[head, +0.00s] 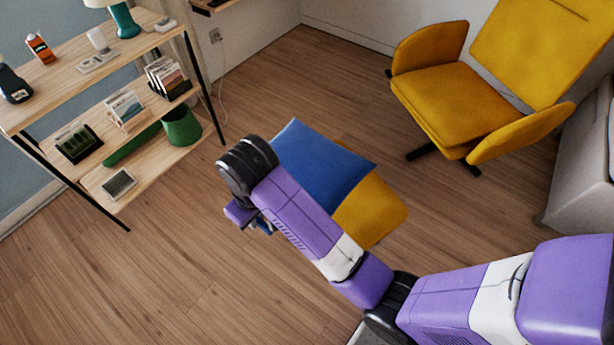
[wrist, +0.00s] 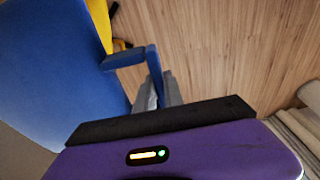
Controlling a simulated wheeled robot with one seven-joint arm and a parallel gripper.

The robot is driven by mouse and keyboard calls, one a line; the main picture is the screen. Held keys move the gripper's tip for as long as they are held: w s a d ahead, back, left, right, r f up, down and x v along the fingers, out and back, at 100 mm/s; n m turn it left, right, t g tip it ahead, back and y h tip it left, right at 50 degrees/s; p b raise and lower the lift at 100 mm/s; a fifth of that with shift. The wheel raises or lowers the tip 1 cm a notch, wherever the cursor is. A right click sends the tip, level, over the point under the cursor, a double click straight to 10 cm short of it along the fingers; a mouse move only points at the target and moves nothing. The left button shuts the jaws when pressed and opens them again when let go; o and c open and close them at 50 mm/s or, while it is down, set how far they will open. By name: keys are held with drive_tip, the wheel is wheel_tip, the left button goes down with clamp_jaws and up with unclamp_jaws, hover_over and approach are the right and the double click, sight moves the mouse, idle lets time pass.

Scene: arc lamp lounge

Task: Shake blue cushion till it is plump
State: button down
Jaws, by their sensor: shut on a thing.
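The blue cushion (head: 322,162) shows behind my arm in the head view, above or in front of a yellow footstool; I cannot tell whether they touch. In the wrist view the cushion (wrist: 50,70) fills the left side, and a blue strap-like part (wrist: 126,58) reaches from its edge to my grey fingers. My gripper (wrist: 158,92) is shut on this part of the cushion. In the head view my forearm hides part of the cushion and most of my gripper.
The yellow footstool (head: 377,212) is right beside my forearm. A yellow armchair (head: 455,100) stands at the back right, with a grey sofa (head: 580,170) at the right edge. A wooden shelf (head: 75,75) with small objects is at the left. The wooden floor (head: 190,265) at the front left is clear.

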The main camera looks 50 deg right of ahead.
wheel_tip(320, 180, down, 5)
drive_tip(key=shift+r, duration=0.1)
wheel_tip(320, 180, up, 8)
drive_tip(key=shift+w+f, duration=0.15)
drive_tip(key=shift+f, duration=0.05)
wheel_tip(320, 180, down, 8)
drive_tip(key=shift+r, duration=0.25)
